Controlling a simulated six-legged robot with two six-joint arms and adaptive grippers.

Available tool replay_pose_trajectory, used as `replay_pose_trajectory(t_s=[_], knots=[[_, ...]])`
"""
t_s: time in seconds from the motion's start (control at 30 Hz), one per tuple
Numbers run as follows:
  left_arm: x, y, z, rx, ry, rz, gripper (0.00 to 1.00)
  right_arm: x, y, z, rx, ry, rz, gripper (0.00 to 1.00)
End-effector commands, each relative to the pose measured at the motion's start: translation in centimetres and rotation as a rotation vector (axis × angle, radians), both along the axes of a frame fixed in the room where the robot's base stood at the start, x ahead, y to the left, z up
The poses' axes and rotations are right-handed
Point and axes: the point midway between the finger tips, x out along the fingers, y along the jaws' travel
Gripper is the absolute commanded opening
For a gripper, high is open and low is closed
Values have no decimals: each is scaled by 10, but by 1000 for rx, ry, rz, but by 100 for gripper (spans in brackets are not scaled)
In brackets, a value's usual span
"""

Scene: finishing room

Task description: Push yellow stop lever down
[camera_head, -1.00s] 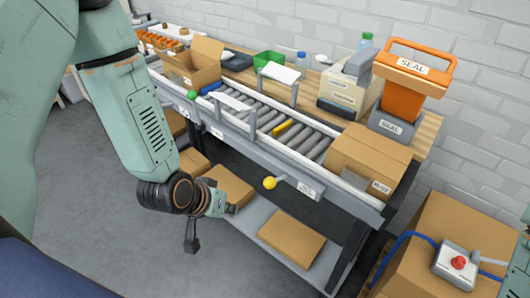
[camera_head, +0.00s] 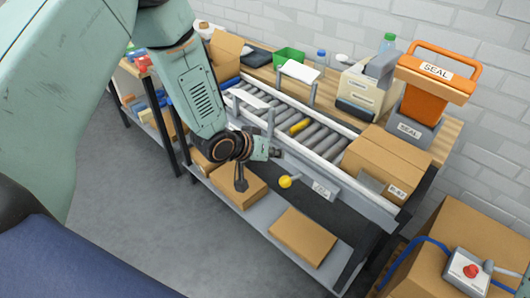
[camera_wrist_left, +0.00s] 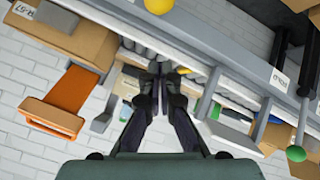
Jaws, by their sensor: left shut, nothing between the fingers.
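The yellow stop lever (camera_head: 285,182) has a round yellow knob on a short rod at the conveyor's front side, left of a small label plate. Its knob also shows at the top edge of the left wrist view (camera_wrist_left: 158,6). My left gripper (camera_head: 274,153) is just above and slightly left of the knob in the head view, apart from it as far as I can tell. In the left wrist view its dark fingers (camera_wrist_left: 160,70) are together and empty. My right gripper is not in view.
The roller conveyor (camera_head: 320,138) carries a closed box (camera_head: 375,160) at its right end. An orange SEAL tool (camera_head: 430,92) stands behind. Boxes lie on the lower shelf (camera_head: 250,212). A red button box (camera_head: 470,270) is at lower right. Floor in front is clear.

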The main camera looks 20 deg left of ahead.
Motion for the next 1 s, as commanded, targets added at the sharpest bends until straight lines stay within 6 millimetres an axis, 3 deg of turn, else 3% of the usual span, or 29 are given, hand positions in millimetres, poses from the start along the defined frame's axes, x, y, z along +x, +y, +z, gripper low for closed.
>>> replay_pose_trajectory(t_s=[0.13,0.33,0.87,1.0], knots=[[18,-10,-19,2,1,-3,0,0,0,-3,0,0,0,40],[0,-14,-40,0,3,0,0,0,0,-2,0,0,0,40],[-6,-16,-48,0,1,1,0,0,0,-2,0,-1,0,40],[-14,-13,-61,0,4,2,0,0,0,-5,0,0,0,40]])
